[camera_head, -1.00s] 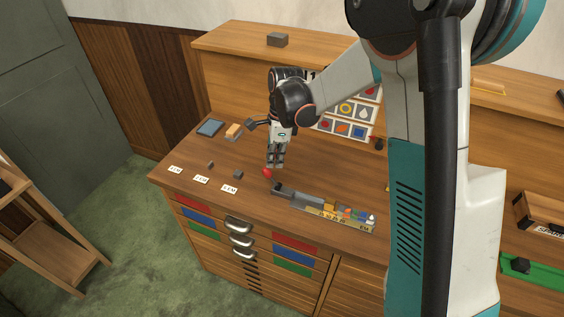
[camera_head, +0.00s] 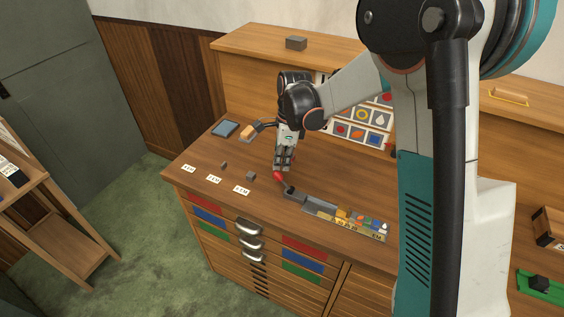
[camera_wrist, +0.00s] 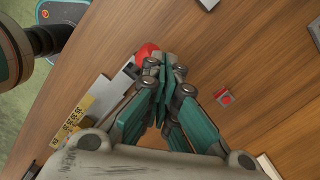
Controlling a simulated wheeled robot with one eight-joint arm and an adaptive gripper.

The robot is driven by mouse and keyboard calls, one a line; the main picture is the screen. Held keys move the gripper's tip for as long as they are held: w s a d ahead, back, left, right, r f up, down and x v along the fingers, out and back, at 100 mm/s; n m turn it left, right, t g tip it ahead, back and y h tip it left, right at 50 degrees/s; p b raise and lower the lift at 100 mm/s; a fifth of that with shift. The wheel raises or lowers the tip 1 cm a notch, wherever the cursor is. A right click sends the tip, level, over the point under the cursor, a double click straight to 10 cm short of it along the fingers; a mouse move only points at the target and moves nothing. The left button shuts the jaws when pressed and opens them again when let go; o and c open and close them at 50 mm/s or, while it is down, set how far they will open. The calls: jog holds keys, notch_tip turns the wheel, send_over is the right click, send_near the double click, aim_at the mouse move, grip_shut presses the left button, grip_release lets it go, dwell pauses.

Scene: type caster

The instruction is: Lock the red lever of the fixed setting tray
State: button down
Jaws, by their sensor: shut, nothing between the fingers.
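The setting tray (camera_head: 318,207) is a long grey bar lying on the wooden worktop, with small coloured pieces and yellow labels toward its right end. Its red lever (camera_head: 279,176) sticks up from the left end. My gripper (camera_head: 283,168) is shut and empty, pointing down right beside the lever's red end. In the wrist view the red knob (camera_wrist: 147,52) is just left of my fingertips (camera_wrist: 168,62), very close or touching; I cannot tell which. The tray (camera_wrist: 100,100) shows left of the fingers, partly hidden by them.
White label cards (camera_head: 214,179) and small grey blocks (camera_head: 250,175) lie left of the tray. A blue tablet (camera_head: 225,128) lies at the back left. A picture board (camera_head: 362,128) stands behind my arm.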

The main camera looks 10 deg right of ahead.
jog(key=w+r+p, duration=0.3)
jog(key=w+r, duration=0.1)
jog(key=r, duration=0.6)
jog(key=shift+w+a+r, duration=0.2)
jog(key=shift+a+r, duration=0.1)
jog(key=shift+r, duration=0.05)
